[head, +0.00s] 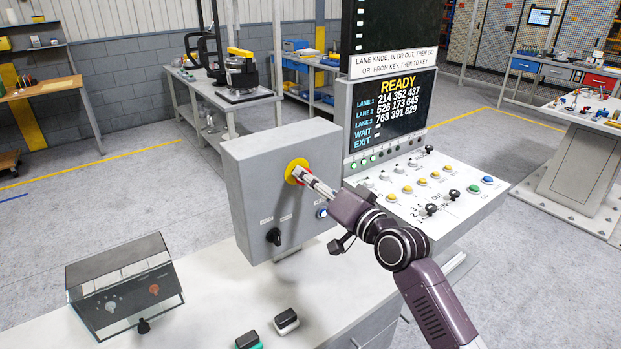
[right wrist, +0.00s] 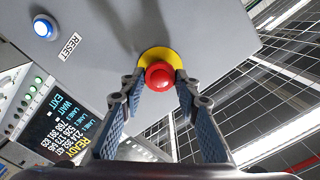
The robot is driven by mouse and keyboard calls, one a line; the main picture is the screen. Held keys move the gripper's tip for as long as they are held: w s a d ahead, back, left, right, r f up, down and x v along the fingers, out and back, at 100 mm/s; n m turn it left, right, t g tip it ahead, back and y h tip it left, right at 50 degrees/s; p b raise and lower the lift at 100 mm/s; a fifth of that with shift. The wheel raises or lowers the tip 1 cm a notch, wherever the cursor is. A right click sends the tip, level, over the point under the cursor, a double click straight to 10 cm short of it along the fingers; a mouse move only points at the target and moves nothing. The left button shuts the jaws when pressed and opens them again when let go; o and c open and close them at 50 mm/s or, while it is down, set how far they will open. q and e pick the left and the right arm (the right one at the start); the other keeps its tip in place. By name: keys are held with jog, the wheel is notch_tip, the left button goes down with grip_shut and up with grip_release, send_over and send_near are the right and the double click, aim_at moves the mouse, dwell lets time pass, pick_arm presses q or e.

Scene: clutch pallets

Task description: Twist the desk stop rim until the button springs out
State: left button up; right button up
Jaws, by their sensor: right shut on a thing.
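The desk stop is a red mushroom button (right wrist: 159,77) on a yellow round base (head: 292,168) on the front face of the grey box (head: 240,175). In the head view the button is mostly hidden by my gripper. My right gripper (head: 303,176) reaches it from the lower right. In the right wrist view the two fingers stand on either side of the red button, tips at the yellow base, and are shut on its rim. Whether the button is in or out cannot be told. My left gripper is not in view.
A lit reset button (head: 321,212) and a black knob (head: 273,236) sit lower on the box. A READY screen (head: 390,110) and a sloped panel (head: 430,195) of buttons stand to the right. A clear-covered box (head: 125,288) is at the left on the desk (head: 215,300).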

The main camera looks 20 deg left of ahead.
jog(key=shift+m, duration=0.3)
jog(key=o, duration=1.2)
jog(key=shift+a, duration=0.1)
jog(key=shift+c, duration=0.2)
jog(key=v, duration=1.2)
